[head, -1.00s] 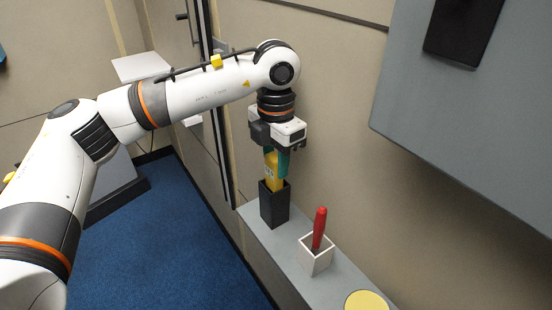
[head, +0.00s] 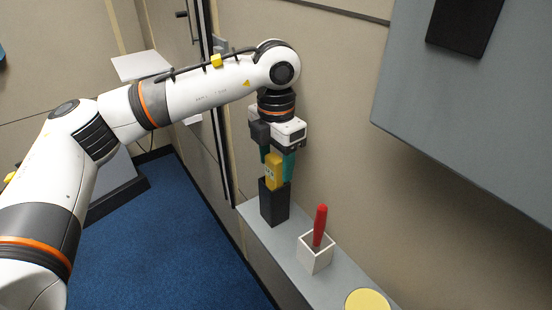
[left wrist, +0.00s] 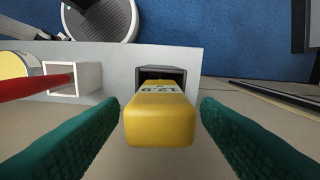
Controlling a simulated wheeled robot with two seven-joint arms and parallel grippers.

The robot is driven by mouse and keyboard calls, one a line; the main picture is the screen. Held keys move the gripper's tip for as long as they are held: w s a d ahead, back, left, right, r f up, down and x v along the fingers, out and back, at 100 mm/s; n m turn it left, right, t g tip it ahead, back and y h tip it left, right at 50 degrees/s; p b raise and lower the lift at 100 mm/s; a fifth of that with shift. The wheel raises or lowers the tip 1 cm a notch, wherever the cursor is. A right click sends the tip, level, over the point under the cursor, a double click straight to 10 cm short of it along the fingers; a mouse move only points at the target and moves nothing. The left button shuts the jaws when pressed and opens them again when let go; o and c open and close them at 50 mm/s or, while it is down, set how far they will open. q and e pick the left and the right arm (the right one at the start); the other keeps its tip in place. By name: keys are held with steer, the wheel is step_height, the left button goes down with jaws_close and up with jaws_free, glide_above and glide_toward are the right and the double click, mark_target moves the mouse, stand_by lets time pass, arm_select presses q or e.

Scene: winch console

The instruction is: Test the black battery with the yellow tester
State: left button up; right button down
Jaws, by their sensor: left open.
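The yellow tester (head: 274,172) stands upright with its lower end in a black open-topped holder (head: 274,205) on the grey ledge. In the left wrist view the tester (left wrist: 161,125) shows a small display that seems to read about 12.9, and the holder's rim (left wrist: 180,73) is behind it. My left gripper (head: 277,172) is open, with one teal finger on each side of the tester. In the left wrist view a gap shows between the tester and each finger. I cannot make out a black battery. My right gripper is not in view.
A white square cup (head: 316,254) with a red-handled tool (head: 320,226) stands beside the holder on the narrow ledge (head: 262,235). A yellow round top (head: 367,300) is nearer. A grey wall box (head: 480,110) hangs at the upper right. Blue floor lies left.

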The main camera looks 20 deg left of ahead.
arm_select(q)
step_height(320, 180, up, 12)
stand_by(0.5)
steer(key=shift+f, duration=0.1)
